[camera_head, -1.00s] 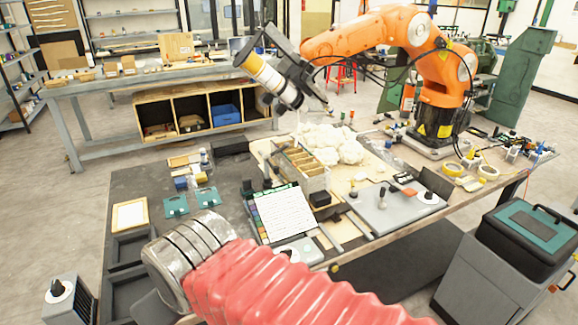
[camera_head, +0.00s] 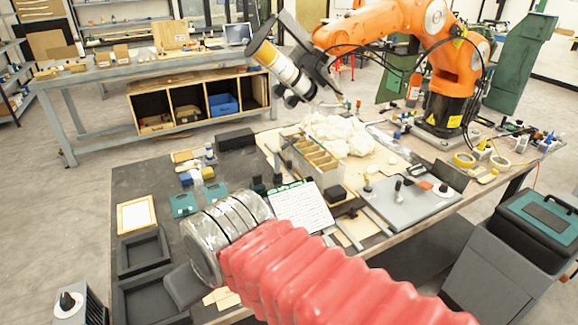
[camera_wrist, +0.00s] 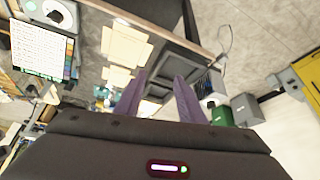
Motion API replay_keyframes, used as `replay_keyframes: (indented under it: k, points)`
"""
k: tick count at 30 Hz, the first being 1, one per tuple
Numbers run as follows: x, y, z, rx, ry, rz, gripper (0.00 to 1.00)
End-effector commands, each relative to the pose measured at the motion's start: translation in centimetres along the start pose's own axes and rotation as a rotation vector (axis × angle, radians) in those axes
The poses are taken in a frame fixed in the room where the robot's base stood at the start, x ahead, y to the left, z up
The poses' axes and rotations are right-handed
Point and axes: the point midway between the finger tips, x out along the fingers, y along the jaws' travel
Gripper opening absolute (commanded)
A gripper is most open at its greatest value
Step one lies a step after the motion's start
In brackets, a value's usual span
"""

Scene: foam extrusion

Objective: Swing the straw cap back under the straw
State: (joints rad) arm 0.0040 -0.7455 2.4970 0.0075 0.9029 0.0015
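An orange arm (camera_head: 445,60) holds a cylindrical foam canister (camera_head: 280,64), white with a yellow band and dark ends, tilted above the far side of the workbench in the head view. I cannot make out a straw or straw cap there; any would be too small to tell. My gripper (camera_wrist: 160,78) shows in the wrist view as two purple fingers, apart, with nothing visible held between them. It points toward the bench edge and dark trays, away from the canister. In the head view my red sleeved arm covers the front of the bench, and my fingers are hidden.
White foam (camera_head: 340,133) lies behind a wooden divided box (camera_head: 316,158) on the bench. A white printed sheet (camera_head: 300,208) and a grey plate (camera_head: 408,203) lie nearer. Dark trays (camera_head: 145,252) are at left. A teal-lidded case (camera_head: 540,228) stands right. Floor is open behind the bench.

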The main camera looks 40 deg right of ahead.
Motion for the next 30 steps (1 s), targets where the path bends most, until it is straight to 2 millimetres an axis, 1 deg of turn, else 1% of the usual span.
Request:
replay_keyframes:
  k: [4, 5, 10, 14, 18, 23, 26, 30]
  points:
    - [0.6, 0.0, -0.1, 0.07, -0.038, -0.023, 0.36]
    - [0.8, 0.4, -0.1, 0.093, -0.05, -0.031, 0.36]
    - [2.4, 0.3, -0.7, 0.292, -0.14, -0.101, 0.36]
    - [3.7, 0.2, -1.5, 0.476, -0.212, -0.168, 0.36]
    - [5.1, 0.4, -2.9, 0.677, -0.28, -0.244, 0.36]
    - [6.7, 1.3, -5.0, 0.91, -0.34, -0.338, 0.36]
    - [7.7, 2.2, -6.5, 1.058, -0.372, -0.4, 0.36]
    - [9.1, 4.1, -8.7, 1.263, -0.403, -0.494, 0.36]
